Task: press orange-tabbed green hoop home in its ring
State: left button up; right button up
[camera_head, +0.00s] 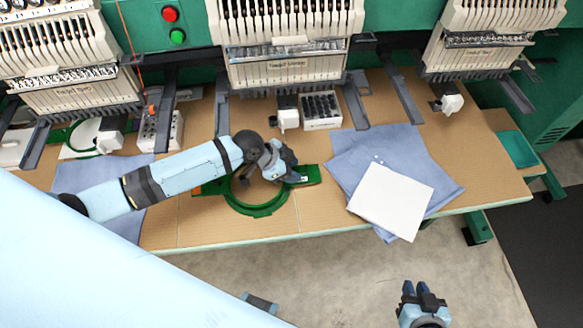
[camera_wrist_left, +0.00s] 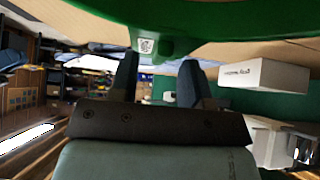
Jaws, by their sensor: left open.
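A green hoop (camera_head: 257,210) lies flat near the table's front edge, with green side arms left and right. I cannot make out an orange tab on it, and my arm hides part of it. I cannot tell the inner hoop from its ring. My left gripper (camera_head: 287,168) is over the hoop's back right part. In the left wrist view its two fingers (camera_wrist_left: 160,80) are apart with nothing seen between them. Green hoop material (camera_wrist_left: 210,15) spans the top there, with a small marked tab (camera_wrist_left: 146,46) close to the fingers. My right gripper (camera_head: 422,291) is beyond the table's front edge, above the floor.
Blue cloths (camera_head: 378,145) with a white sheet (camera_head: 391,201) lie to the right. Embroidery machine heads (camera_head: 290,50) hang over the back. A white bobbin box (camera_head: 321,111) stands behind the hoop. Another green hoop (camera_head: 68,153) with white fabric lies at left.

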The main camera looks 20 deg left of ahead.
pick_arm(q)
jog(key=b+v, duration=0.1)
jog(key=v, duration=1.3)
jog(key=s+d+f+n+t+p, duration=0.1)
jog(key=s+d+f+n, duration=0.1)
jog(key=s+d+f+n+t, duration=0.2)
jog(key=f, duration=0.1)
jog(key=s+d+f+n+t+y+p, duration=0.1)
jog(key=s+d+f+n+t, duration=0.1)
jog(key=d+f, duration=0.1)
jog(key=shift+s+p, duration=0.25)
jog(key=shift+p, duration=0.05)
jog(key=s+f+n, duration=0.1)
jog(key=s, duration=0.1)
jog(key=s+t+y, duration=0.1)
jog(key=s, duration=0.1)
jog(key=s+f+n+y, duration=0.1)
jog(key=s, duration=0.1)
jog(key=shift+a+f+n+t+p, duration=0.1)
jog(key=shift+f+n+t+p, duration=0.2)
jog(key=shift+f+t+p, duration=0.1)
jog(key=shift+s, duration=0.1)
jog(key=shift+a, duration=0.2)
